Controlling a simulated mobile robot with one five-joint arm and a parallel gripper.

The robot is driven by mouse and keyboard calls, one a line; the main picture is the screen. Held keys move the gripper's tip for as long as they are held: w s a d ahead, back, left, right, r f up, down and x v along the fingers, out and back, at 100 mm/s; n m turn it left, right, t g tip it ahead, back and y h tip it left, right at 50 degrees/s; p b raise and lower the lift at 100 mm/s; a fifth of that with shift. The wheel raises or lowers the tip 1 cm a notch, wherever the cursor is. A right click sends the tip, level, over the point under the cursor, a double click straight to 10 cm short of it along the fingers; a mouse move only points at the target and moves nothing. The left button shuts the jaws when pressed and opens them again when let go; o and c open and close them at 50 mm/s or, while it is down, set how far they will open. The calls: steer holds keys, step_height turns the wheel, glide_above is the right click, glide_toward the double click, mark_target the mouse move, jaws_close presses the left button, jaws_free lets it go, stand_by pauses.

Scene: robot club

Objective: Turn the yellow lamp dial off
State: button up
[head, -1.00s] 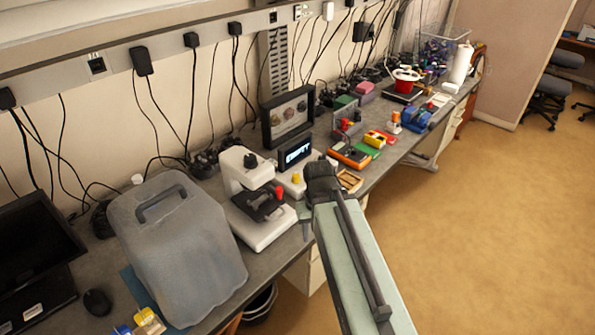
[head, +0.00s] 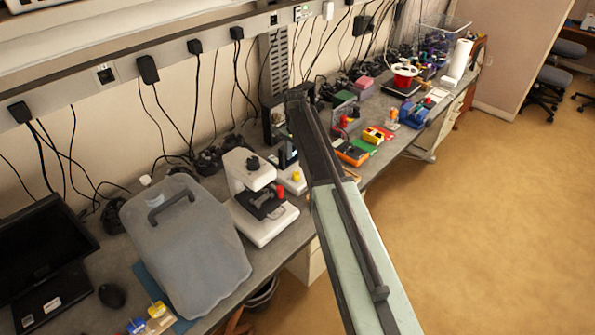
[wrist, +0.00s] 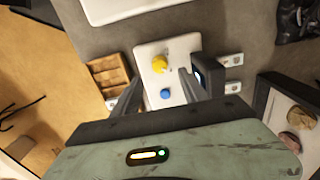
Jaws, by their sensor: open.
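The yellow dial (wrist: 158,63) sits on a white base (wrist: 150,50) in the wrist view, with a blue knob (wrist: 165,94) on the same base. In the head view the yellow dial (head: 296,175) shows just left of my arm. My gripper (wrist: 160,76) is open and empty above the base, its two fingers spread on either side of the blue knob in the picture. The yellow dial shows just beyond the fingertips, with no contact visible. The dial's setting is too small to tell. In the head view my arm hides part of the dark display (head: 288,155).
A white microscope (head: 262,205) and a grey jug (head: 185,245) stand on the bench to the left. A wooden tray (wrist: 108,75) lies beside the base.

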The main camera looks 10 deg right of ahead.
mark_target(296, 172)
step_height(296, 172, down, 8)
steer(key=b, duration=0.7)
steer(key=shift+r, duration=0.2)
steer(key=shift+w, duration=0.1)
jaws_close()
